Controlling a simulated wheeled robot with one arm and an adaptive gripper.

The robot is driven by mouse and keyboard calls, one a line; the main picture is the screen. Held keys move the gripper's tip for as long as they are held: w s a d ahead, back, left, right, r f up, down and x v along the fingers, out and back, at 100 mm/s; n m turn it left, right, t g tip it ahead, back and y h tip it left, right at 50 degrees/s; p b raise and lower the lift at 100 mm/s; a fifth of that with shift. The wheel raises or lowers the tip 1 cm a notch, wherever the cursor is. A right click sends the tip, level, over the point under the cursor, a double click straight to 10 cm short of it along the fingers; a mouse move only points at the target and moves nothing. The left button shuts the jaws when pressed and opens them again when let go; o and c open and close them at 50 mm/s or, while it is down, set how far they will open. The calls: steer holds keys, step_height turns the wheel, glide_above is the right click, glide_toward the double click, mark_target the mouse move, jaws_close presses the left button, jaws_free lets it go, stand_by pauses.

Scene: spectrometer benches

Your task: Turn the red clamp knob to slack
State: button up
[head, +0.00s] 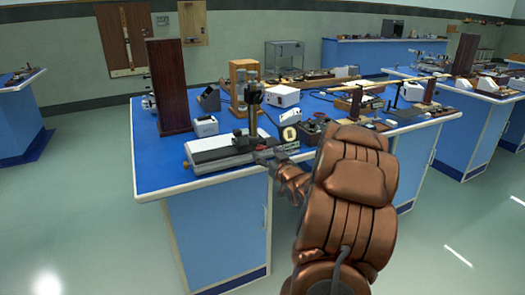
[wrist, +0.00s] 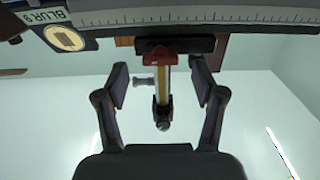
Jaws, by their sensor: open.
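The red clamp knob (wrist: 158,57) shows in the wrist view against a dark block under a long scale bar (wrist: 220,17). A yellow strip and a small dark end piece extend below it in that picture. My gripper (wrist: 160,76) is open, with one finger on each side of the knob and strip. Clear gaps show between the fingers and the knob, and nothing is held. In the head view my gripper (head: 268,158) is at the front edge of the bench, beside the grey-white instrument (head: 215,157).
The blue bench top (head: 158,178) is crowded behind the instrument. A dark upright post (head: 254,115) and a tall brown panel (head: 169,85) stand on it. A white box (head: 283,96) sits further back. The floor in front of the bench is clear.

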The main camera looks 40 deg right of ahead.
mark_target(263, 148)
steer(key=shift+x, duration=1.8)
steer(key=c, duration=1.2)
